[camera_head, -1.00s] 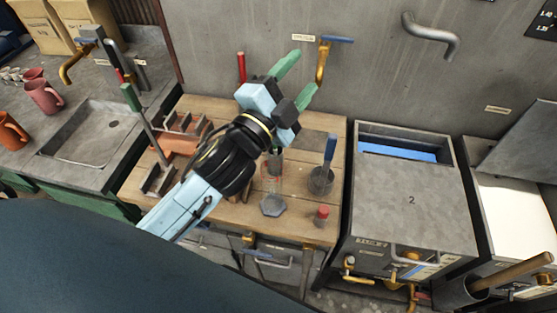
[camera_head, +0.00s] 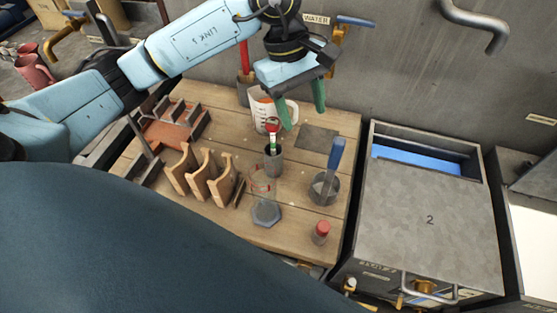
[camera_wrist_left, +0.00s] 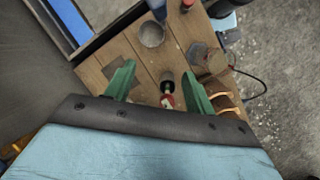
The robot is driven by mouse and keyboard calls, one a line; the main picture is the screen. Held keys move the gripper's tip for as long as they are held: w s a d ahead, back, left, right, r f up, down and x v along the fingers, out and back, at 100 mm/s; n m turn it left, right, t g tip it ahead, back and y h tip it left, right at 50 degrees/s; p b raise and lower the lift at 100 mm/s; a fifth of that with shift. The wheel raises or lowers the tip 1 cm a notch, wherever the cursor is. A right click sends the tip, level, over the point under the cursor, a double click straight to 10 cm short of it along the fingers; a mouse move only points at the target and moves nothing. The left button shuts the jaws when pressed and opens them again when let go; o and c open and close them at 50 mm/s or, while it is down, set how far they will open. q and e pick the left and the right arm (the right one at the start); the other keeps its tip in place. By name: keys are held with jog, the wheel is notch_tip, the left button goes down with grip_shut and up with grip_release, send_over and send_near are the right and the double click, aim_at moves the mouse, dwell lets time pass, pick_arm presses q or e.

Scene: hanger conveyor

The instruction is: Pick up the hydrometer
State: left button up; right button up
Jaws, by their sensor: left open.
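The hydrometer (camera_head: 273,128) stands upright in a small dark grey cup (camera_head: 274,163) on the wooden bench. Its top is red and white, with a green band below. It also shows in the left wrist view, its red end (camera_wrist_left: 167,101) between the finger lines. My left gripper (camera_head: 304,115) is open and empty, pointing down, above and slightly right of the hydrometer's top, with one green finger close to it. In the wrist view the open fingers (camera_wrist_left: 158,82) lie to either side of the hydrometer. The hydrometer's lower end is hidden in the cup. My right gripper is not in view.
A measuring jug (camera_head: 262,108) stands behind the hydrometer. A clear cylinder with a hexagonal base (camera_head: 266,213) stands in front. A wooden rack (camera_head: 205,178) is left, a metal pot (camera_head: 323,190) with a blue-handled tool right, and a red-capped bottle (camera_head: 321,231) front right.

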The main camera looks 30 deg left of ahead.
aim_at(272, 122)
pick_arm(q)
jog(key=a+y, duration=0.1)
jog(key=a, duration=0.1)
jog(key=w+a+y, duration=0.1)
jog(key=a, duration=0.1)
jog(key=w+a+y, duration=0.1)
jog(key=a, duration=0.1)
jog(key=shift+w+a+r, duration=0.15)
jog(key=shift+a, duration=0.15)
notch_tip(272, 122, down, 7)
jog(key=shift+a+r, duration=0.1)
jog(key=shift+r, duration=0.05)
jog(key=shift+f, duration=0.55)
jog(key=f, duration=0.2)
jog(key=s+f+p, duration=0.1)
jog(key=f, duration=0.1)
jog(key=shift+a, duration=0.25)
jog(key=shift+w+f, duration=0.15)
jog(key=shift+f, duration=0.4)
jog(key=c, duration=0.8)
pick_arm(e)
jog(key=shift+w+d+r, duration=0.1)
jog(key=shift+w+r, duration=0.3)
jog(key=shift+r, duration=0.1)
